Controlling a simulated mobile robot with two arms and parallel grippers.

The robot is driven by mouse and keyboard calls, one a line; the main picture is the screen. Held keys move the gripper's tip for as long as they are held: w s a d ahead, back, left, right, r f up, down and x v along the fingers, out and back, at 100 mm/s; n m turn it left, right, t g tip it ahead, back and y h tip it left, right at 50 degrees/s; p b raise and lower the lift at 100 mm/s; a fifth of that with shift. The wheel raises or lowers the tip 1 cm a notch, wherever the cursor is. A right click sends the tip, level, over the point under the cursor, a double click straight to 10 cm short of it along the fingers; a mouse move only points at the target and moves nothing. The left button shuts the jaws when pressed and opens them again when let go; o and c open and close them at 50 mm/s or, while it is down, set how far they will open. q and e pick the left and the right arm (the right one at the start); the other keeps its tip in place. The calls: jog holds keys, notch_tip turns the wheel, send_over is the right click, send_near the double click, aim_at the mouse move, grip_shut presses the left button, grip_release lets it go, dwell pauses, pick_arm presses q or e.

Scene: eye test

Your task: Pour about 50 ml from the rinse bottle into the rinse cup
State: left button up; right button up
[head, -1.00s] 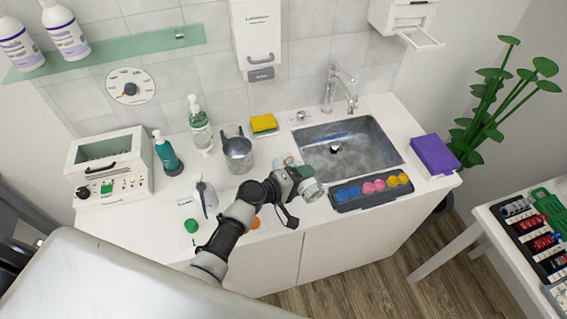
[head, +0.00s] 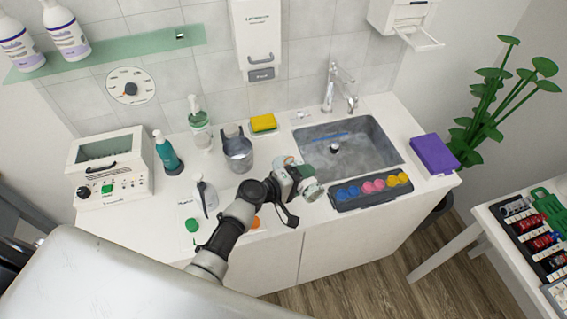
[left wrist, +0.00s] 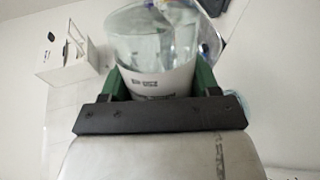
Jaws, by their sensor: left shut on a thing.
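My left gripper (head: 298,174) has dark green fingers and is shut on a clear vessel with a white printed label, which I take for the rinse bottle (left wrist: 150,75). In the head view the arm and hand hide most of it; a pale clear end (head: 312,190) shows beside the fingers, above the counter's front, left of the colored-cup tray. Its liquid level is not clear. A grey translucent jug-like vessel (head: 238,153) stands upright on the counter, left of the hand and apart from it. I cannot tell surely which vessel is the rinse cup. My right gripper is not in view.
The sink (head: 350,150) lies behind the hand. A dark tray (head: 345,203) holds several colored cups. A yellow sponge (head: 263,122), a pump bottle (head: 200,132), a teal bottle (head: 168,155), a white bottle (head: 204,197) and a purple box (head: 433,154) stand around the counter.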

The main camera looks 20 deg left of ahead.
pick_arm(q)
jog(key=shift+s+d+r+n+p, duration=0.2)
jog(key=shift+r+n+p, duration=0.2)
dwell(1.3)
jog(key=f+m+b, duration=0.1)
jog(key=f+b, duration=0.2)
jog(key=shift+s+d+m, duration=0.15)
jog(key=shift+s+m, duration=0.05)
jog(key=shift+m, duration=0.2)
jog(key=shift+d+f+m+t+b, duration=0.1)
jog(key=shift+f+m+t+b, duration=0.2)
jog(key=shift+m+b, duration=0.2)
jog(key=shift+r+y, duration=0.25)
jog(key=shift+y, duration=0.05)
jog(key=shift+s+d+f+m, duration=0.2)
jog(key=shift+f+m, duration=0.2)
jog(key=shift+a+f+b, duration=0.1)
jog(key=shift+b, duration=0.45)
jog(key=shift+w, duration=0.1)
